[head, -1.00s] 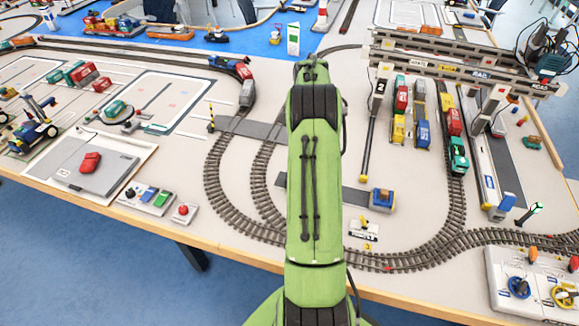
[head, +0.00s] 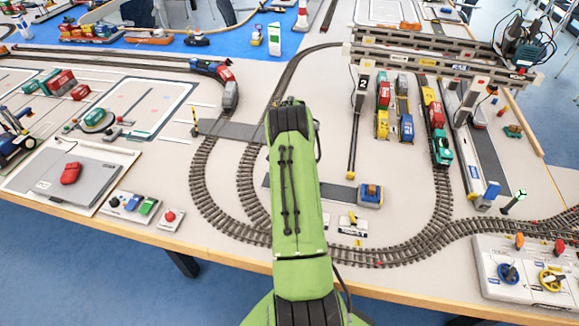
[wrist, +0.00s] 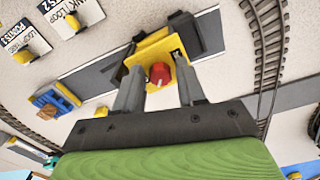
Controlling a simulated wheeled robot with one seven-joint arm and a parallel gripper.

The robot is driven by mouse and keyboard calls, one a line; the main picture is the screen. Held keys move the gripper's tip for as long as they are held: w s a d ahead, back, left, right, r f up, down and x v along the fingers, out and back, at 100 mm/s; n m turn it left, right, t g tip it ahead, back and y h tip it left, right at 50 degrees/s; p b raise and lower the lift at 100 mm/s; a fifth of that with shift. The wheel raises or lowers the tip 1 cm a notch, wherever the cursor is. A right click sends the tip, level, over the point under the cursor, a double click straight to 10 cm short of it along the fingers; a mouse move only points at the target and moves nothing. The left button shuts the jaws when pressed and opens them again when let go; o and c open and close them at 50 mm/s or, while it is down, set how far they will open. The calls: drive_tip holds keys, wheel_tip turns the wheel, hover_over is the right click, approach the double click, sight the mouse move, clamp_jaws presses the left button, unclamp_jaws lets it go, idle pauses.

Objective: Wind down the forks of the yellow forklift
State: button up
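The yellow forklift (wrist: 148,50) shows in the wrist view, right ahead of my gripper. It has a yellow body, black parts at its upper right and a red knob (wrist: 160,74) facing me. My gripper (wrist: 158,66) is open, with one grey finger on each side of the knob and gaps between. I cannot tell whether the fingertips reach down to the knob's depth. The forks are not clearly visible. In the head view my green arm hides the forklift and my gripper.
A blue and yellow block (head: 370,194) stands on the grey strip right of my arm; it also shows in the wrist view (wrist: 54,100). Curved tracks (head: 206,184) run around the area. A control panel (head: 520,275) is at the front right, a gantry crane (head: 450,57) behind.

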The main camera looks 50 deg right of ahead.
clamp_jaws()
drive_tip(key=n+b, duration=0.1)
drive_tip(key=n, duration=0.2)
drive_tip(key=shift+b, duration=0.4)
drive_tip(key=n+b, duration=0.1)
drive_tip(key=n, duration=0.2)
drive_tip(key=shift+s+d+n, duration=0.1)
drive_tip(key=shift+n, duration=0.2)
drive_tip(key=n+b, duration=0.1)
drive_tip(key=n, duration=0.5)
drive_tip(key=shift+b, duration=0.35)
drive_tip(key=n+b, duration=0.1)
drive_tip(key=n, duration=0.6)
drive_tip(key=shift+d, duration=0.2)
